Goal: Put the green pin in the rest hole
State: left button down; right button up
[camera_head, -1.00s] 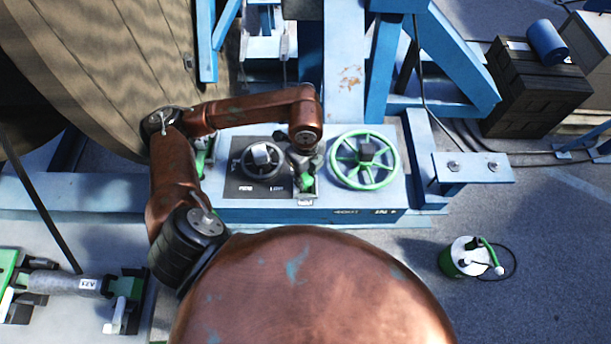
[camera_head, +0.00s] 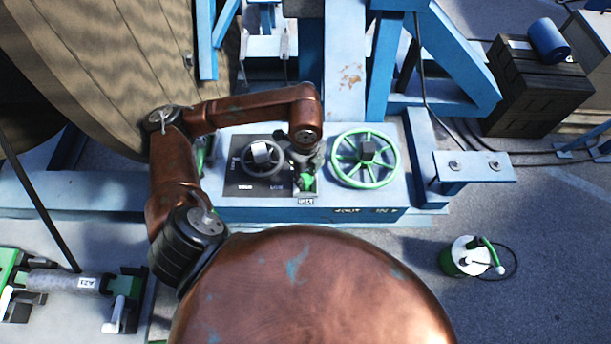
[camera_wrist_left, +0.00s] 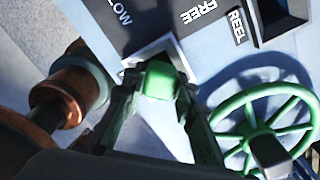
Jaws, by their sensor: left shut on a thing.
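My left gripper (camera_head: 305,164) is over the control panel, between the small dark handwheel and the large green handwheel. It is shut on the green pin (camera_head: 307,181), whose green block also shows between the fingers in the left wrist view (camera_wrist_left: 160,80). A pale square-edged socket (camera_wrist_left: 158,50) lies right behind the pin in that view, above a small label plate (camera_head: 306,201) in the head view. The pin's lower end is hidden, so I cannot tell whether it is inside the socket or just above it. My right gripper is not in view.
The green handwheel (camera_head: 365,159) stands close to the right of my gripper. The small dark handwheel (camera_head: 263,159) is close to the left. Another dark socket (camera_wrist_left: 281,18) sits near the REEL lettering. Blue frame posts rise behind the panel (camera_head: 413,190).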

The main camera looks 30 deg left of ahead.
pick_arm(q)
jog(key=c, duration=1.5)
grip_release()
notch_tip(320, 180, up, 12)
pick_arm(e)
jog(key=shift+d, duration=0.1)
